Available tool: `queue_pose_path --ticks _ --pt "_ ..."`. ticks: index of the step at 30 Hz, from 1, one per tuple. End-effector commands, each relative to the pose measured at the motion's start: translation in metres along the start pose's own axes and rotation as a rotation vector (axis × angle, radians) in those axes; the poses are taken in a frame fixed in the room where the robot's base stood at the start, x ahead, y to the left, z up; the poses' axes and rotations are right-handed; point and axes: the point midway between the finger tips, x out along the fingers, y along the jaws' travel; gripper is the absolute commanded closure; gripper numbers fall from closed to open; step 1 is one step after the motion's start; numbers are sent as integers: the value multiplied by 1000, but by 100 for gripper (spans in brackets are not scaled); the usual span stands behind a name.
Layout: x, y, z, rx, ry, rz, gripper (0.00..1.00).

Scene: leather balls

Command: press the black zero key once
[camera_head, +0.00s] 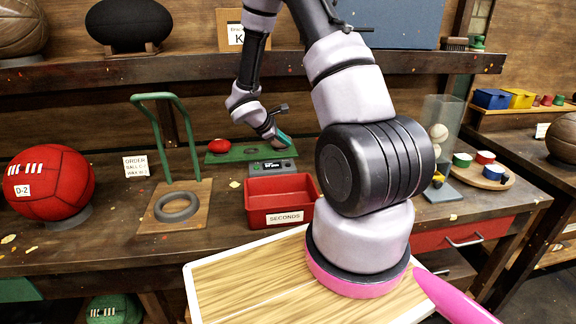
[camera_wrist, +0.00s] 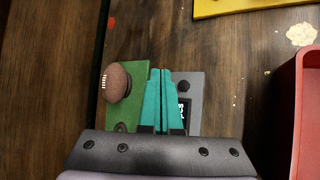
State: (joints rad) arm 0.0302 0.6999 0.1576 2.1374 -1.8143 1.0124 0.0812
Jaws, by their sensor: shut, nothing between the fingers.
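A small grey device (camera_head: 272,168) with a dark display stands on the bench behind the red bin. In the wrist view the grey device (camera_wrist: 195,78) shows its dark display beside my fingers. A round black key (camera_wrist: 183,86) sits on its face, just right of my fingertips. My gripper (camera_wrist: 161,71) has teal fingers that are shut and empty. They partly cover the device and the green board. In the head view my gripper (camera_head: 284,139) hangs over the back of the device. I cannot tell the height of the fingertips above it.
A green board (camera_head: 250,152) with a small red ball (camera_head: 219,146) adjoins the device. A red bin (camera_head: 282,201) labelled SECONDS stands in front. A green-framed stand (camera_head: 164,130) is to the left, and a clear tube with balls (camera_head: 440,118) to the right.

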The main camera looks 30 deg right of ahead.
Motion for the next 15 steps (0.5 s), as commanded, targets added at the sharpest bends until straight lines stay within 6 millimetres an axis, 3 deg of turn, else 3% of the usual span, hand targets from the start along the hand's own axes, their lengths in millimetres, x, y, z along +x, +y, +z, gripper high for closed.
queue_pose_path --ticks 6,15 --pt "22 -17 -16 -3 0 -2 100" --pt "38 -28 -29 -1 1 1 100"
